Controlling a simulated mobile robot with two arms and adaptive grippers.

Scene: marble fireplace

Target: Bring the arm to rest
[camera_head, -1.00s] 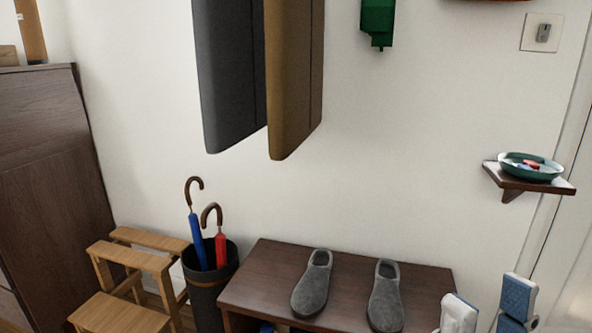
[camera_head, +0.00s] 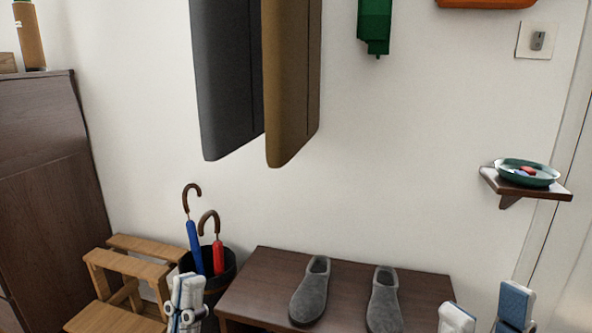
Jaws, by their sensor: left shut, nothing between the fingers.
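My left gripper (camera_head: 186,301) stands at the bottom of the head view, shut and empty. It shows in front of the black umbrella bin (camera_head: 226,268) and beside the wooden step stool (camera_head: 125,272). My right gripper (camera_head: 486,313) is at the bottom right edge, to the right of the dark bench (camera_head: 262,268). Its two fingers are wide apart with nothing between them. Most of both arms is out of the frame.
Two grey slippers (camera_head: 313,292) (camera_head: 384,300) sit on the bench. The bin holds a blue umbrella (camera_head: 194,246) and a red one (camera_head: 218,257). Two coats (camera_head: 228,90) (camera_head: 291,90) hang above. A wall shelf (camera_head: 508,188) at right holds a dish (camera_head: 527,173). A dark cabinet (camera_head: 42,190) stands left.

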